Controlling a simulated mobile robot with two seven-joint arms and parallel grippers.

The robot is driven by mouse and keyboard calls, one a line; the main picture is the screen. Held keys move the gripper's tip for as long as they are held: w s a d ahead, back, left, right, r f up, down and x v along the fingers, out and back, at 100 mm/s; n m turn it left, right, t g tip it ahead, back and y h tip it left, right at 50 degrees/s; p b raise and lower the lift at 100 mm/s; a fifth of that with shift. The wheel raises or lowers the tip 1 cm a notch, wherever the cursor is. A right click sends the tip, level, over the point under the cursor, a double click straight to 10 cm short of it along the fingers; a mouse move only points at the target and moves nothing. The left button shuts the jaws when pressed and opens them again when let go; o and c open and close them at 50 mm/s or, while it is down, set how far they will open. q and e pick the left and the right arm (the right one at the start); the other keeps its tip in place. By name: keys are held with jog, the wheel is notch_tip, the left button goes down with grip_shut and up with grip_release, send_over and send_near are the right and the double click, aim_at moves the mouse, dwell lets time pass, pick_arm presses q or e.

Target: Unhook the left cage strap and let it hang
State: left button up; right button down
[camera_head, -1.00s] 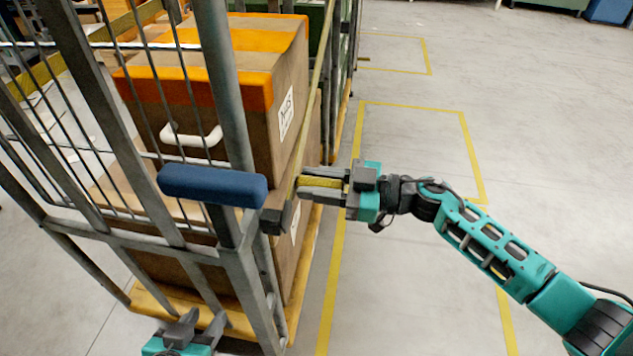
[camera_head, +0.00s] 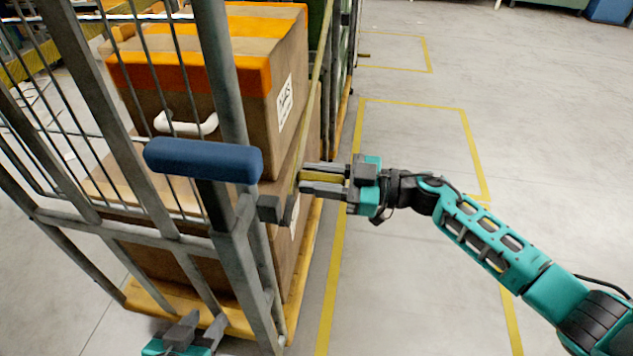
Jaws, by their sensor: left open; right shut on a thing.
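The cage (camera_head: 228,80) stands at the left with its grey bars and posts. A yellow strap (camera_head: 314,105) runs down its right side to my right gripper (camera_head: 303,183). My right gripper is shut on the strap's yellow end, just right of a dark bracket (camera_head: 269,208) on the cage post. I cannot tell whether the strap's end still touches the bracket. My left gripper (camera_head: 203,326) is open and empty at the bottom edge, low in front of the cage, partly cut off by the frame.
A blue handle (camera_head: 203,160) juts out from the cage front. Brown boxes with an orange band (camera_head: 190,78) stand inside on a yellow base (camera_head: 150,302). The floor to the right (camera_head: 540,130) is clear, marked with yellow lines (camera_head: 414,103).

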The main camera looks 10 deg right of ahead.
notch_tip(320, 180, down, 5)
jog(key=w+b, duration=0.2)
jog(key=b, duration=0.2)
jog(key=shift+w+d+f+n, duration=0.15)
jog(key=shift+w+d+n, duration=0.2)
jog(key=shift+d+n, duration=0.1)
jog(key=c, duration=0.9)
grip_release()
jog(key=shift+s, duration=0.1)
jog(key=shift+o, duration=0.2)
jog(key=p+v, duration=0.1)
jog(key=v, duration=1.2)
jog(key=shift+a, duration=0.1)
